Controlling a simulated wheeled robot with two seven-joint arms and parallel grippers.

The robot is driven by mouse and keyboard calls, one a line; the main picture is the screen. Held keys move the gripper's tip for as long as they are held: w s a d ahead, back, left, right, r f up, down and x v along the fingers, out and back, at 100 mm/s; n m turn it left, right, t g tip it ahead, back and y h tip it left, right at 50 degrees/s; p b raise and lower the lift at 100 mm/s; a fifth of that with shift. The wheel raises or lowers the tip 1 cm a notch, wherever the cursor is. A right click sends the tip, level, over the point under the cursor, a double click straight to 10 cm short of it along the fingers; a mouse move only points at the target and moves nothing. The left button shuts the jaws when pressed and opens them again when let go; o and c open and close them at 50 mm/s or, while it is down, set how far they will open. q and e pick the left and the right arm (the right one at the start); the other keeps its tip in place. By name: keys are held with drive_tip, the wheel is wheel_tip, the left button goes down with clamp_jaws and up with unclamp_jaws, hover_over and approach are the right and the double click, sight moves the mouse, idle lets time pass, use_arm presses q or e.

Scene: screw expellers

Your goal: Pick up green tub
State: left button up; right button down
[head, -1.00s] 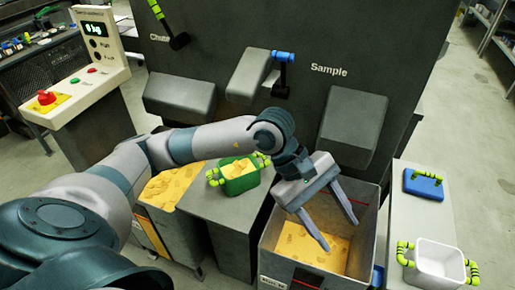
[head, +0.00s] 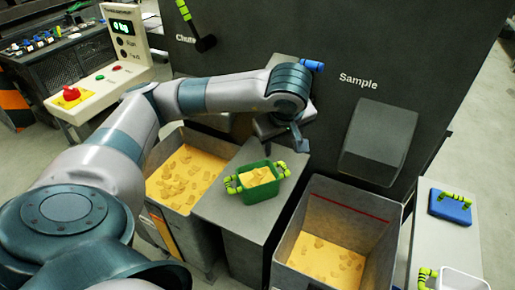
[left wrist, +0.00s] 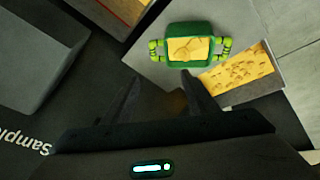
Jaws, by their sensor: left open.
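The green tub (head: 258,209) stands upright on a grey stand between two bins in the head view. It holds yellow flaky material and has a yellow-green handle on each side. In the left wrist view the tub (left wrist: 188,27) lies just beyond the fingertips, a little to the right. My left gripper (left wrist: 160,84) is open, with nothing between its fingers. In the head view the left gripper (head: 297,136) is above and behind the tub, apart from it, and mostly hidden by my arm. My right gripper is not in view.
Grey bins with yellow flakes stand left (head: 153,160) and right (head: 293,235) of the stand (head: 225,205). The dark machine (head: 330,110) with protruding hoods rises behind. A blue lid (head: 450,208) and a white tub (head: 463,280) sit on a side table at right.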

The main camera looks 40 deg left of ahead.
use_arm(q)
drive_tip(key=f, duration=0.1)
drive_tip(key=p, duration=0.2)
approach(280, 165)
wheel_tip(280, 165, down, 2)
drive_tip(key=a, duration=0.1)
drive_tip(key=shift+w+a+f, duration=0.1)
drive_tip(key=shift+w+f, duration=0.2)
drive_tip(key=shift+f, duration=0.25)
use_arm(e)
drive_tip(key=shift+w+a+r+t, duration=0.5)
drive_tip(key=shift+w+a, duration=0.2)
use_arm(q)
drive_tip(key=shift+d+p+x, duration=0.1)
drive_tip(key=shift+p+x, duration=0.2)
drive_tip(key=shift+x, duration=1)
drive_tip(key=shift+d+p+x, duration=0.15)
drive_tip(key=shift+p+x, duration=0.1)
drive_tip(key=shift+x, duration=1.05)
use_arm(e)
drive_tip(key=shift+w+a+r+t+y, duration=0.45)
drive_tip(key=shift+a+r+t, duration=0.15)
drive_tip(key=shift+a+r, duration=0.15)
